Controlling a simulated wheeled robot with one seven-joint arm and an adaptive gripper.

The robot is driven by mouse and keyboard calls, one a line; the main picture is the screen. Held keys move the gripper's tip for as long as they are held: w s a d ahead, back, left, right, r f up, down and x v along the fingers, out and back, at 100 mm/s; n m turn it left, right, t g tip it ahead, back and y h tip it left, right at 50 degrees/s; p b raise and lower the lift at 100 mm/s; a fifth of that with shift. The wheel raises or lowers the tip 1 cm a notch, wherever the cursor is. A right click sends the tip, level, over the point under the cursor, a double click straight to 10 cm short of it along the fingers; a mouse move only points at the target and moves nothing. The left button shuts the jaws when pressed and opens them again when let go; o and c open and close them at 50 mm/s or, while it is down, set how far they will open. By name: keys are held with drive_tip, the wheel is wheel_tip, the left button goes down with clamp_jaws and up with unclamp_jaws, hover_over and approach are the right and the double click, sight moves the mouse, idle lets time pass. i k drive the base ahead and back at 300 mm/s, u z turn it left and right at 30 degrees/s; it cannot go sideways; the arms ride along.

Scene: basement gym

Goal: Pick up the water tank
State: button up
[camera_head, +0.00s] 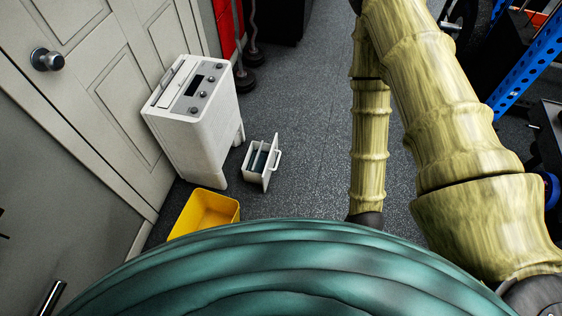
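The water tank appears to be the small white open-topped box (260,164) with a raised handle-like part at its right. It stands on the grey floor just right of a white dehumidifier-like appliance (195,125). A dark inside shows in the tank. My arm comes down well to the right of the tank, and its dark lower end goes behind my green body. My gripper is hidden there, so its fingers do not show.
A yellow open bin (207,211) sits on the floor in front of the appliance, left of the tank. A white door (88,70) is at the left. Weights and a blue rack (520,72) stand at the right. Clear floor (310,130) lies right of the tank.

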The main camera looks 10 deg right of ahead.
sight(258, 166)
drive_tip(key=u, duration=0.45)
drive_tip(key=k, duration=1.05)
drive_tip(key=z, duration=1.25)
drive_tip(key=i, duration=1.1)
drive_tip(key=u, duration=0.8)
drive_tip(key=i, duration=0.75)
drive_tip(key=u, duration=0.85)
